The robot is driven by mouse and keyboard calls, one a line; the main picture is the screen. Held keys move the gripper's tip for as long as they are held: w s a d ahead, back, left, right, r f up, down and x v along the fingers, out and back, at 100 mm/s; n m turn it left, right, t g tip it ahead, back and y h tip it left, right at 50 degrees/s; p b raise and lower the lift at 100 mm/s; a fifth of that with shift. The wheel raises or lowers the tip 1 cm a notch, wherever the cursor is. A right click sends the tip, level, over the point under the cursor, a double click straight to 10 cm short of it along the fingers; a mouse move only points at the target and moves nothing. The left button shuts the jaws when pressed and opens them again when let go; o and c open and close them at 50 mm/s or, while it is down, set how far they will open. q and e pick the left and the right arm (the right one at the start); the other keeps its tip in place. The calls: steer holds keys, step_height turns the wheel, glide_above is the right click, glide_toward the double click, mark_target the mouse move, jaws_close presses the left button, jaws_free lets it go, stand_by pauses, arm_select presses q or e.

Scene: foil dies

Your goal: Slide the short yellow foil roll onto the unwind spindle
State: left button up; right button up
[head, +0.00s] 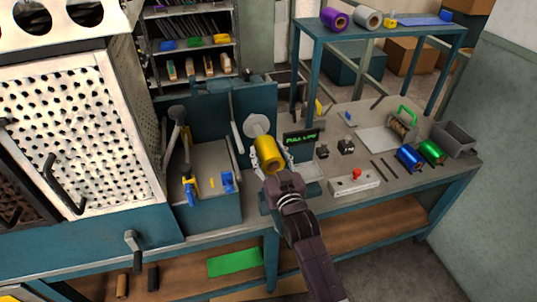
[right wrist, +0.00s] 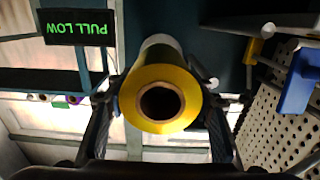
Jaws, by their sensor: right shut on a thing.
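The short yellow foil roll (head: 268,152) is held between the fingers of my right gripper (head: 270,163) in the head view. In the right wrist view the roll (right wrist: 160,98) faces the camera end-on, with a dark hollow core and the gripper's fingers (right wrist: 160,110) on both sides. A pale round disc (head: 257,123) of the unwind spindle is just behind the roll's far end. The spindle's shaft is hidden, so I cannot tell whether the roll is around it. My left gripper is not in view.
A display reading PULL LOW (head: 300,138) is right of the roll. A control box with a red button (head: 354,182) sits on the bench. Blue (head: 409,157) and green (head: 432,152) rolls lie further right. A purple roll (head: 335,19) is on the upper shelf.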

steer(key=shift+w+a+r+b, duration=0.4)
steer(key=shift+w+a+r, duration=0.1)
steer(key=shift+w, duration=0.15)
steer(key=o, duration=1.1)
steer(key=shift+c, duration=0.2)
steer(key=o, duration=0.5)
steer(key=shift+w+d+f, duration=0.15)
steer(key=shift+w+d, duration=0.1)
steer(key=shift+w, duration=0.1)
steer(key=shift+c, duration=0.2)
steer(key=shift+s, duration=0.3)
steer(key=f+v, duration=0.1)
steer(key=v, duration=0.7)
steer(key=shift+d+f, duration=0.15)
steer(key=shift+d, duration=0.3)
steer(key=shift+c, duration=0.3)
